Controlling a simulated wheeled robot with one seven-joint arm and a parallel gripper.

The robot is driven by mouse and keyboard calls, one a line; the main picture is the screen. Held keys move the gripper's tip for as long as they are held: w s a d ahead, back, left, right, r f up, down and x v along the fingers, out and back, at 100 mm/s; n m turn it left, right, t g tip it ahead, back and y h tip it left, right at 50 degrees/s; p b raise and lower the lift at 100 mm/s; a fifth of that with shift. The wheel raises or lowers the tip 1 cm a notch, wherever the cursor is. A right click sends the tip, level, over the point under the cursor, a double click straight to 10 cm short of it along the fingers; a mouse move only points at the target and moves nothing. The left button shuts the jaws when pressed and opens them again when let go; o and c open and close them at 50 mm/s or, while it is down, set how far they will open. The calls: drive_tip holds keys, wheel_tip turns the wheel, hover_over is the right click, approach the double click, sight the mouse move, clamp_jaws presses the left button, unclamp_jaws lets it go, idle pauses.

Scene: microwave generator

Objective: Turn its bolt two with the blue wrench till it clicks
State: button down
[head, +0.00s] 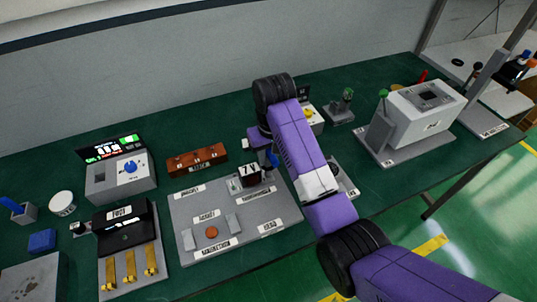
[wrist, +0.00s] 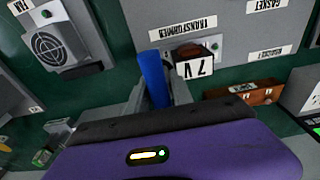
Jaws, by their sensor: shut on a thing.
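My gripper (wrist: 152,98) is shut on the blue wrench (wrist: 153,78), which stands up between its grey fingers in the wrist view. In the head view the blue wrench (head: 272,158) shows only as a small patch beside my purple arm. The grey assembly plate (head: 255,215) carries printed labels, and a block marked "7 V" (head: 250,169) stands at its back edge. The block (wrist: 198,69) also shows in the wrist view, close beside the wrench, near the TRANSFORMER label. The wrench's lower end is hidden, and I cannot make out bolt two or whether the wrench touches it.
A brown rack (head: 197,160) lies behind the plate. A grey unit with a blue knob (head: 130,166) and a black-topped holder with brass-coloured pieces (head: 127,232) stand left. A white box on a stand (head: 427,105) stands right. A fan unit (wrist: 60,45) lies near my gripper.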

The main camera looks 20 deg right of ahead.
drive_tip(key=shift+f, duration=0.2)
idle(0.3)
drive_tip(key=shift+r+m+p, duration=0.1)
drive_tip(key=shift+m+p, duration=0.45)
drive_tip(key=shift+m, duration=0.05)
drive_tip(key=shift+a+m, duration=0.1)
drive_tip(key=shift+m, duration=0.8)
drive_tip(key=shift+m+h, duration=0.3)
drive_tip(key=shift+m, duration=0.5)
drive_tip(key=m, duration=0.4)
drive_tip(key=shift+m, duration=0.3)
